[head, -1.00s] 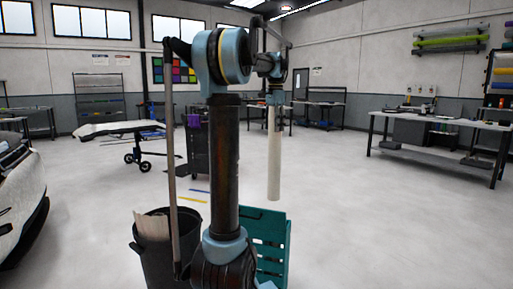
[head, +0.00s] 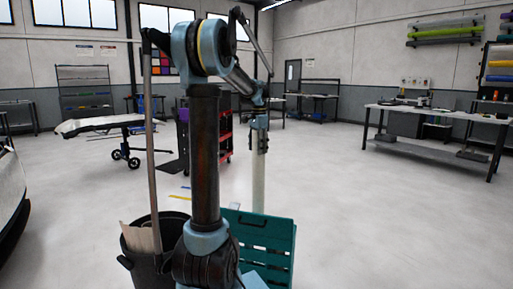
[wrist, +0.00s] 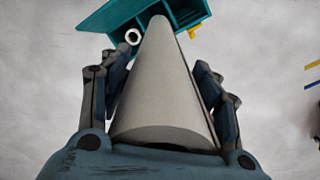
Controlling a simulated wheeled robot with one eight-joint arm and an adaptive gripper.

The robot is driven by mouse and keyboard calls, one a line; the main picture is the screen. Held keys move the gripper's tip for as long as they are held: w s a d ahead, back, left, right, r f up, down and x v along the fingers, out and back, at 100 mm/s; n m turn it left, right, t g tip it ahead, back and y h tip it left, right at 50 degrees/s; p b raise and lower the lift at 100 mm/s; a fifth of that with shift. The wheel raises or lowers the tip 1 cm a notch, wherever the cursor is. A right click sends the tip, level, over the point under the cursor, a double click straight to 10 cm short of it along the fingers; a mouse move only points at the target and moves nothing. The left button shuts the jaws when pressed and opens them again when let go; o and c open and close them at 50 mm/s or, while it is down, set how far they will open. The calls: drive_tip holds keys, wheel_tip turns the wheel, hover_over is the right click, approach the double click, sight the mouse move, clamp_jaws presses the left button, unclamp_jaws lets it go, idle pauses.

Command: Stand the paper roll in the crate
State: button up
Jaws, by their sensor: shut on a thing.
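The pale paper roll (head: 258,182) hangs upright from my gripper (head: 260,138) in the head view. Its lower end reaches the top edge of the teal crate (head: 268,228) in the picture and is hidden behind the crate's near side. In the wrist view the roll (wrist: 165,95) runs away between the two fingers of my gripper (wrist: 160,95), which are shut on it. Its far end overlaps the teal crate (wrist: 112,15) and its compartments there. I cannot tell whether the roll's tip is inside a compartment or above it.
A black bin (head: 140,245) stands left of my arm. A red and black cart (head: 222,135) stands behind. The floor on the right is clear.

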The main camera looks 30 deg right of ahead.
drive_tip(key=f, duration=0.3)
drive_tip(key=d+f, duration=0.1)
drive_tip(key=shift+s+f, duration=0.25)
drive_tip(key=shift+f, duration=0.05)
approach(260, 207)
wheel_tip(260, 207, down, 22)
drive_tip(key=w+d, duration=0.1)
drive_tip(key=w, duration=0.1)
drive_tip(key=shift+w+d+f, duration=0.15)
drive_tip(key=shift+w, duration=0.05)
drive_tip(key=shift+s+f, duration=0.3)
drive_tip(key=shift+f, duration=0.15)
drive_tip(key=shift+w+f, duration=0.3)
drive_tip(key=shift+f, duration=0.05)
drive_tip(key=o, duration=1.7)
drive_tip(key=shift+o, duration=0.2)
drive_tip(key=shift+r, duration=0.1)
drive_tip(key=shift+r, duration=5.95)
